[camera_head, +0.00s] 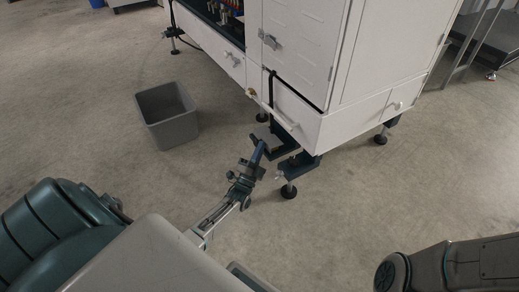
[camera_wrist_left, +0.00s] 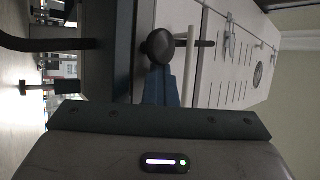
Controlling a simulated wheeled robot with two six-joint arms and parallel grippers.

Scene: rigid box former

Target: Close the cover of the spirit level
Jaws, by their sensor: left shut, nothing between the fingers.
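My left gripper (camera_head: 260,143) reaches up from the lower left in the head view, close to the near lower corner of the white cabinet. Its dark blue fingers are shut and empty, and they also show in the left wrist view (camera_wrist_left: 160,85). Just beyond the fingertips is a dark bracket (camera_head: 282,146) under the cabinet corner. I cannot make out the spirit level or its cover; they are too small or hidden near the fingers. I cannot tell whether the fingers touch the bracket. In the left wrist view a round black knob (camera_wrist_left: 157,45) shows beyond the fingertips. My right gripper is not in view.
The white cabinet (camera_head: 350,130) stands on dark levelling feet, one of them (camera_head: 289,191) right of my left gripper. A grey open bin (camera_head: 167,133) stands left on the floor.

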